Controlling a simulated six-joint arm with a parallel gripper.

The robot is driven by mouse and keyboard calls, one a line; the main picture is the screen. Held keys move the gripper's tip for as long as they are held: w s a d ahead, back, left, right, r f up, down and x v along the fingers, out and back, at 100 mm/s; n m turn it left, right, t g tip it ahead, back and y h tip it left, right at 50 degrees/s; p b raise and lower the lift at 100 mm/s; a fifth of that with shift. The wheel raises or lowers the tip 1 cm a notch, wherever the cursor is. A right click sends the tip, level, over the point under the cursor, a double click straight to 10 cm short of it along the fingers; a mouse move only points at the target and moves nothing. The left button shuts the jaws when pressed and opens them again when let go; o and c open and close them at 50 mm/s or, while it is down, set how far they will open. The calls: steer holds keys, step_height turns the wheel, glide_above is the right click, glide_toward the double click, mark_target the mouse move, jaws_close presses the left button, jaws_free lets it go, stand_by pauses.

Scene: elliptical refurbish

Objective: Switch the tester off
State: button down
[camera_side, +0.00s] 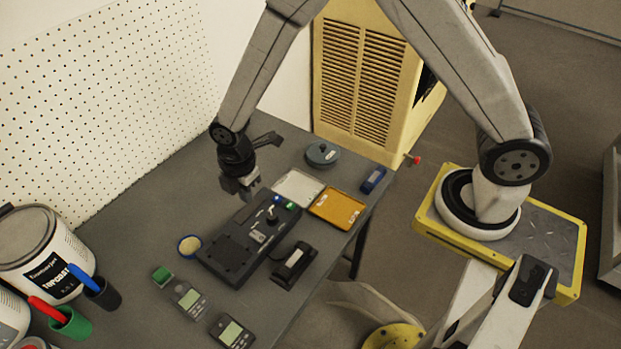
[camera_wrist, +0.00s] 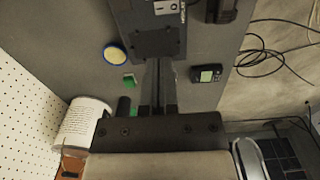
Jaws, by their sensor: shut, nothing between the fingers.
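The tester (camera_side: 232,251) is a dark box on the grey table in the side view. A knob (camera_side: 271,214) stands at its far end, near small lit green and blue lights (camera_side: 283,203). A light switch plate (camera_side: 258,237) sits about midway along its top. My gripper (camera_side: 243,194) is shut and empty, pointing down above the tester's far left edge. In the wrist view, the shut fingers (camera_wrist: 158,66) overlap the tester's near end (camera_wrist: 155,42). A pale switch plate (camera_wrist: 167,6) is cut off at the top; the knob is out of that view.
A black device (camera_side: 294,264) lies right of the tester. A white tray (camera_side: 283,187) and an orange tray (camera_side: 350,221) lie beyond it. Paint cans stand at left.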

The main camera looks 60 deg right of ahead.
glide_above(254, 234)
step_height(254, 234, down, 9)
steer(key=shift+r, duration=0.3)
steer(key=shift+s+r, duration=0.3)
steer(key=shift+s, duration=0.4)
steer(key=shift+r, duration=0.15)
stand_by(0.4)
step_height(254, 234, up, 14)
steer(key=s, duration=0.2)
steer(key=shift+f, duration=0.25)
stand_by(0.5)
steer(key=shift+d, duration=0.1)
